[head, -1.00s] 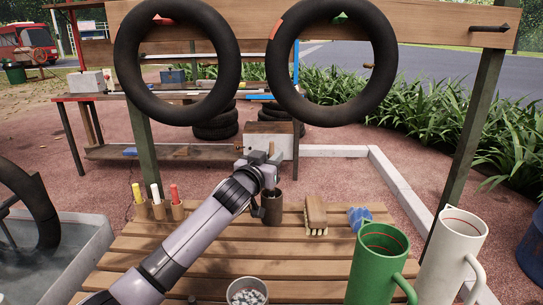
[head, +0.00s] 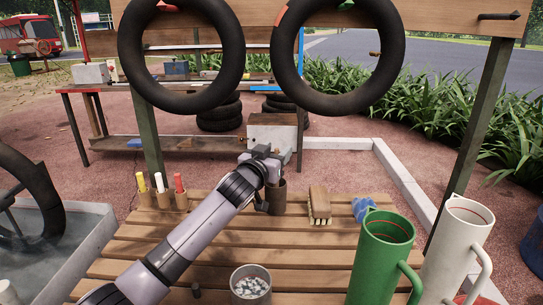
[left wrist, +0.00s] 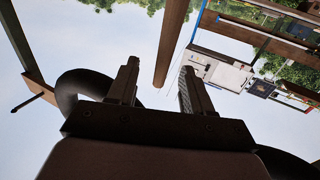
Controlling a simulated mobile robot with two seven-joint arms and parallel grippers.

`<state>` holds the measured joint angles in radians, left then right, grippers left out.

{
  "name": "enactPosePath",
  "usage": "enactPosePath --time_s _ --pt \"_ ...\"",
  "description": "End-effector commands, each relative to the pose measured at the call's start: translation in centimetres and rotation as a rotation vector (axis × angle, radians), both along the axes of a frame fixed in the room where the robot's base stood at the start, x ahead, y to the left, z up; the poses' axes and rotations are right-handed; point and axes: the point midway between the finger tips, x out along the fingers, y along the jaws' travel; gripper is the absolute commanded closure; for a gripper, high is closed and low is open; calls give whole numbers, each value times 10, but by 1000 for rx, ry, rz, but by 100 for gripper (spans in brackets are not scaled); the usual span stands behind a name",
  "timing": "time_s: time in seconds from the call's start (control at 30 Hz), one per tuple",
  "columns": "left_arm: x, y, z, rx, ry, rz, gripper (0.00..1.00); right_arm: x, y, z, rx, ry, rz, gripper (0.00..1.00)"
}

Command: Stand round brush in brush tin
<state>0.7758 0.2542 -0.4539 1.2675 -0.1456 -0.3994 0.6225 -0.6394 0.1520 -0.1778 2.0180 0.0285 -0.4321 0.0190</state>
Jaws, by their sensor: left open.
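The dark brown brush tin (head: 278,198) stands at the back of the slatted bench. My left gripper (head: 272,152) is just above its rim and hides part of its left side. In the left wrist view my left gripper (left wrist: 158,66) is open. A brown rod with a free end, apparently the round brush's handle (left wrist: 173,40), runs between its fingers in the picture, with gaps showing near its end. The brush's head is out of that view. I cannot make out the brush in the head view, so I cannot confirm how it sits in the tin. My right gripper is not in view.
A wooden scrubbing brush (head: 319,202) and blue cloth (head: 363,209) lie right of the tin. Green (head: 382,260) and white (head: 457,245) jugs stand at the front right. A cup of pale bits (head: 250,288) is in front; markers (head: 160,184) stand left. Tyres (head: 338,112) hang above.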

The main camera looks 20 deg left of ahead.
Motion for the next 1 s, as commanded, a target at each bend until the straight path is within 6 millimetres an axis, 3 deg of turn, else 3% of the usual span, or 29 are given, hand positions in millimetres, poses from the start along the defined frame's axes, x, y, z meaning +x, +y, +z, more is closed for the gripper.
enactPosePath --time_s 0.6,1.0 --pt "-61 7 -1 0 0 0 50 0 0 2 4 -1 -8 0" --pt "-69 8 0 0 0 1 50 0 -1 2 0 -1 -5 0"
